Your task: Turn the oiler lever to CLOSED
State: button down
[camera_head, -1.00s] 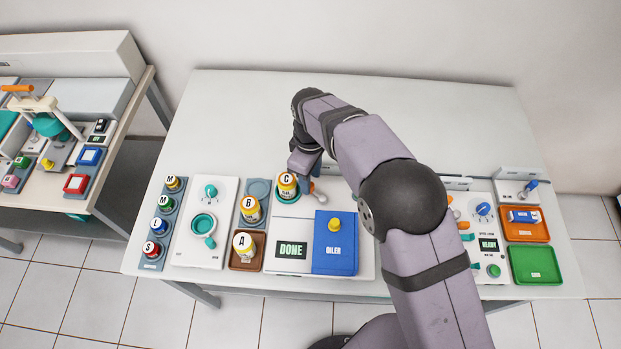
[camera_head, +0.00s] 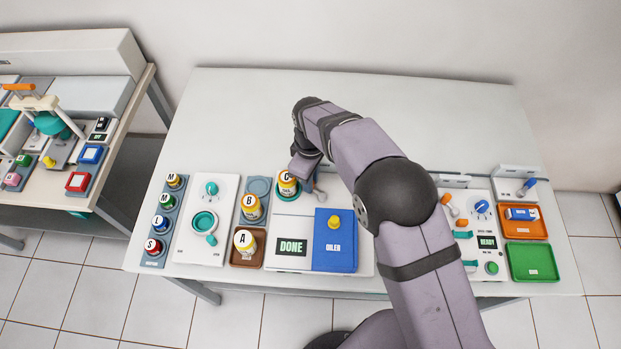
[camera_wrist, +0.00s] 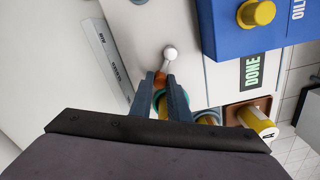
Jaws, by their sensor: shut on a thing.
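The oiler is a white base with a DONE display (camera_head: 292,247) and a blue box marked OILER (camera_head: 335,258) with a yellow knob (camera_head: 334,222). Its lever (camera_wrist: 170,53) shows in the wrist view as a pale round end with a short rod and an orange part running between my fingers. My gripper (camera_wrist: 166,88) is shut on this orange part. In the head view, my gripper (camera_head: 304,180) is low beside the bottle C (camera_head: 287,183), which stands in a teal ring.
Bottles B (camera_head: 251,207) and A (camera_head: 245,242) stand close on the left, A in a brown tray. Further left are a white panel (camera_head: 190,248) and a rack of small capped jars. On the right are an orange tray (camera_head: 540,234) and a green tray (camera_head: 533,262). The table's back is clear.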

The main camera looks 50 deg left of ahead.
jog(key=shift+w+m, duration=0.1)
jog(key=shift+m, duration=0.2)
jog(key=m, duration=0.1)
jog(key=w+m+b, duration=0.1)
jog(key=m, duration=0.2)
jog(key=shift+w+b, duration=0.3)
jog(key=m, duration=0.2)
jog(key=w+m, duration=0.1)
jog(key=d+m, duration=0.1)
jog(key=m, duration=0.1)
jog(key=shift+w+m+b, duration=0.3)
jog(key=shift+w+b, duration=0.05)
jog(key=shift+b, duration=0.05)
jog(key=shift+r, duration=0.1)
jog(key=c, duration=1.7)
grip_release()
jog(key=shift+d, duration=0.1)
jog(key=shift+o, duration=0.2)
notch_tip(320, 180, up, 7)
jog(key=b, duration=0.2)
jog(key=shift+r, duration=0.15)
